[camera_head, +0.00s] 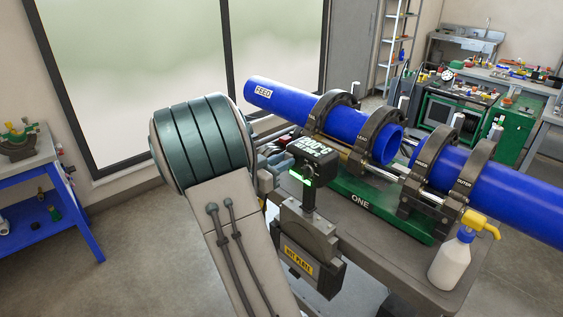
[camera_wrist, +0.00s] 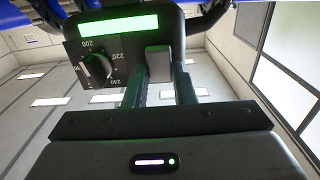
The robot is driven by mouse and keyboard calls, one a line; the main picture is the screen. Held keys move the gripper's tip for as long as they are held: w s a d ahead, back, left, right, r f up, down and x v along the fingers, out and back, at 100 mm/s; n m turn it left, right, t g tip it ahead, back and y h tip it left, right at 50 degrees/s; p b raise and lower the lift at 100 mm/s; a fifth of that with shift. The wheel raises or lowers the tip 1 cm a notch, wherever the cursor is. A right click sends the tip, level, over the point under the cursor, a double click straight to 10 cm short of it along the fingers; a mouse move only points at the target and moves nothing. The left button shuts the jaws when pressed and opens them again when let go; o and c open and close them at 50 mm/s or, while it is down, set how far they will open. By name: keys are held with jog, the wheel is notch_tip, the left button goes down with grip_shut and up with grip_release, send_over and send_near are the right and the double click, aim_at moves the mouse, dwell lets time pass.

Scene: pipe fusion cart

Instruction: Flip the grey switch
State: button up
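The grey switch (camera_wrist: 158,62) is a small rocker on the front of a dark control box, just right of a black dial (camera_wrist: 97,70) and below a lit green display (camera_wrist: 118,27) in the wrist view. My gripper (camera_wrist: 160,88) is directly in front of the switch, its two dark fingers parted, one toward each side of it. Whether a fingertip touches the switch cannot be told. In the head view the control box (camera_head: 311,152) tops the hot plate unit (camera_head: 300,258); my arm hides the switch and most of my gripper there.
Blue pipes (camera_head: 310,110) lie in dark clamps on the green fusion machine (camera_head: 385,218), right of the control box. A white spray bottle with a yellow head (camera_head: 450,262) stands at the cart's near right. A blue workbench (camera_head: 45,190) is at far left.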

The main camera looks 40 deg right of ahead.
jog(key=h+b, duration=0.1)
jog(key=b, duration=0.2)
jog(key=f+h+b, duration=0.1)
jog(key=h+b, duration=0.1)
jog(key=b, duration=0.2)
jog(key=shift+f+t+h, duration=0.15)
jog(key=shift+t+h, duration=0.15)
jog(key=o, duration=1)
jog(key=shift+a, duration=0.1)
jog(key=b+v, duration=0.2)
jog(key=v, duration=1.1)
jog(key=shift+a+b, duration=0.35)
jog(key=shift+b, duration=0.05)
jog(key=shift+d, duration=0.1)
